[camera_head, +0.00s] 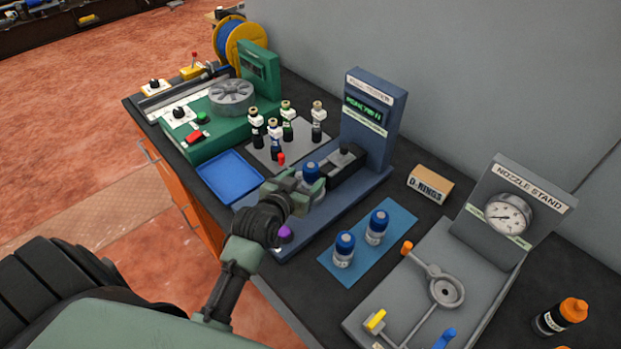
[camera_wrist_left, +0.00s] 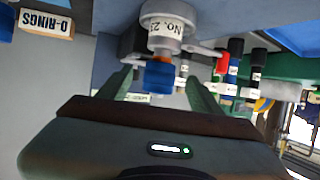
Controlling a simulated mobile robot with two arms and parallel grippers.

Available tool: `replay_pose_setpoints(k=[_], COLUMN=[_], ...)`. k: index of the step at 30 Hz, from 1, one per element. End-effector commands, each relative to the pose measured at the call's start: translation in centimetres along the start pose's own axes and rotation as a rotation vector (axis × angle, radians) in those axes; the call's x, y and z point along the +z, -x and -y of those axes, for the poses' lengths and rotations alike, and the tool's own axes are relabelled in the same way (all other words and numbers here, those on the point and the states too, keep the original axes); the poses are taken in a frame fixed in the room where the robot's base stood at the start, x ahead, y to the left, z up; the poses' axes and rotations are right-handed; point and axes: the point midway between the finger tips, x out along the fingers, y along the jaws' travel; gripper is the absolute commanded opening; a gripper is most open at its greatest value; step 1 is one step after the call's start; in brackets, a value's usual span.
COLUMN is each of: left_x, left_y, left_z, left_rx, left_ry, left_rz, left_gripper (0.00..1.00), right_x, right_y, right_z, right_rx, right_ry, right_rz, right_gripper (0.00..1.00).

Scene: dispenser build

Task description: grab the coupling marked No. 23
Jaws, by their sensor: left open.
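A coupling with a blue end (camera_wrist_left: 159,75) and a silver-white body (camera_wrist_left: 162,27) shows in the left wrist view. Its label reads "NO. 2" and a further digit that is hard to read. In the head view its blue end (camera_head: 311,170) shows at the blue tester, partly hidden by my gripper. My left gripper (camera_head: 303,187) is open, with one finger on each side of the blue end in the wrist view (camera_wrist_left: 160,92). I cannot tell whether the fingers touch it. My right gripper is not in view.
Two blue-capped couplings (camera_head: 344,250) (camera_head: 377,228) stand on a blue mat (camera_head: 348,271). The tester column (camera_head: 371,122) rises close behind my gripper.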

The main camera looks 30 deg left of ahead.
Motion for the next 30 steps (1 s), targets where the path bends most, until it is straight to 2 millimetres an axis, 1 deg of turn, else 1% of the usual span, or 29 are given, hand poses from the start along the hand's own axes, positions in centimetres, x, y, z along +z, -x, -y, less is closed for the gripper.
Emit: replay_pose_setpoints(k=[1, 3, 7, 12, 16, 17, 18, 20, 21, 23, 24, 30], left_x=[-0.3, -0.3, -0.1, 0.1, 0.1, 0.1, 0.1, 0.1, 0.1, 0.1, 0.1, -0.2], left_y=[-0.7, -1.6, -3.2, -3.7, -3.7, -3.7, -3.7, -3.7, -3.7, -3.7, -3.7, -3.7], left_z=[0.0, -0.1, 0.0, 0.0, 0.0, 0.0, 0.0, 0.0, 0.0, 0.0, 0.0, 0.0], left_rx=[0.001, 0.001, 0.000, 0.000, 0.000, 0.000, 0.000, 0.000, 0.000, 0.000, 0.000, 0.000], left_ry=[0.001, 0.001, 0.000, 0.000, -0.001, -0.001, -0.001, -0.001, -0.001, -0.001, -0.001, -0.001], left_rz=[0.001, 0.001, 0.001, 0.001, 0.001, 0.001, 0.001, 0.001, 0.001, 0.001, 0.001, -0.004], left_gripper=[0.65, 0.65, 0.65, 0.65, 0.65, 0.62, 0.51, 0.34, 0.23, 0.06, 0.00, 0.00], right_x=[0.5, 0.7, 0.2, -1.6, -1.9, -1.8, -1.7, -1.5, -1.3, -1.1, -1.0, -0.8], right_y=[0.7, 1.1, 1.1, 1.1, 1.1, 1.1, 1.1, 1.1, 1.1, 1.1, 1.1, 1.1], right_z=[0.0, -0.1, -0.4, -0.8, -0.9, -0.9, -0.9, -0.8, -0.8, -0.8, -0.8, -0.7], right_rx=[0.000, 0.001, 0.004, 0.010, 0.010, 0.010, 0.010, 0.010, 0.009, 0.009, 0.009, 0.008], right_ry=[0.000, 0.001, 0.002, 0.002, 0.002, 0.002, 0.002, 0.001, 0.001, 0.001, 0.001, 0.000], right_rz=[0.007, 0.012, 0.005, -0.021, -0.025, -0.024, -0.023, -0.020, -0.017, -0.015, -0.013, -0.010], right_gripper=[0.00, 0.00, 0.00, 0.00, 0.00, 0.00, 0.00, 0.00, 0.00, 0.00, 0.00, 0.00])
